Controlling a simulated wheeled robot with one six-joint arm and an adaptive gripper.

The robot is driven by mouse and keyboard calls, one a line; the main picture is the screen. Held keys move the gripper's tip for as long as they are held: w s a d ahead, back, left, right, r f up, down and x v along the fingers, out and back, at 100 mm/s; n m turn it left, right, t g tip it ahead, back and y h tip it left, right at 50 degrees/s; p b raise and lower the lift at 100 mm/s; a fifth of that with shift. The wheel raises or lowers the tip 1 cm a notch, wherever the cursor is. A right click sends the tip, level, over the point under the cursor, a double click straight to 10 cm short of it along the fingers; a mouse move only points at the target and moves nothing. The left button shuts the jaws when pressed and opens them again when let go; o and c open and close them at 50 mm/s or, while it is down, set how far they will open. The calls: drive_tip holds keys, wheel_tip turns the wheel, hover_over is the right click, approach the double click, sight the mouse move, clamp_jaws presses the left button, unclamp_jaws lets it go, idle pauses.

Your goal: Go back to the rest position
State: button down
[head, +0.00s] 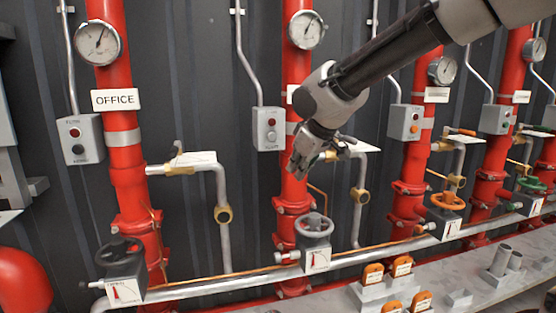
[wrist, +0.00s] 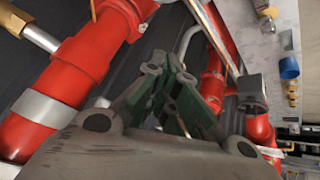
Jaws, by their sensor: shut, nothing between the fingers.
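My gripper (head: 300,170) is in front of the second red pipe (head: 293,230) in the head view, above the grey handwheel (head: 314,226). Its fingers point down and to the left. In the wrist view the gripper (wrist: 180,88) shows its green-padded fingers close together, with nothing held between them. My arm reaches in from the upper right and hides part of the second pipe and the label behind it. No marker of a rest position shows.
Red pipes stand along a dark corrugated wall, with gauges (head: 97,43), switch boxes (head: 80,138) and side valves. A black handwheel (head: 119,251) and an orange handwheel (head: 447,201) stick out low. A grey ledge (head: 470,270) with orange-tagged blocks (head: 373,274) lies at the lower right.

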drive_tip(key=s+d+f+m+g+h, duration=0.1)
drive_tip(key=s+d+m, duration=0.4)
drive_tip(key=s+d, duration=0.8)
drive_tip(key=s+d+f+m+h, duration=0.1)
drive_tip(key=s+d+m, duration=0.3)
drive_tip(key=s+d, duration=0.9)
drive_tip(key=d+h, duration=0.1)
drive_tip(key=d, duration=0.5)
drive_tip(key=shift+d+f+m+g+h, duration=0.2)
drive_tip(key=shift+m+g+h, duration=0.1)
drive_tip(key=shift+m+g, duration=0.1)
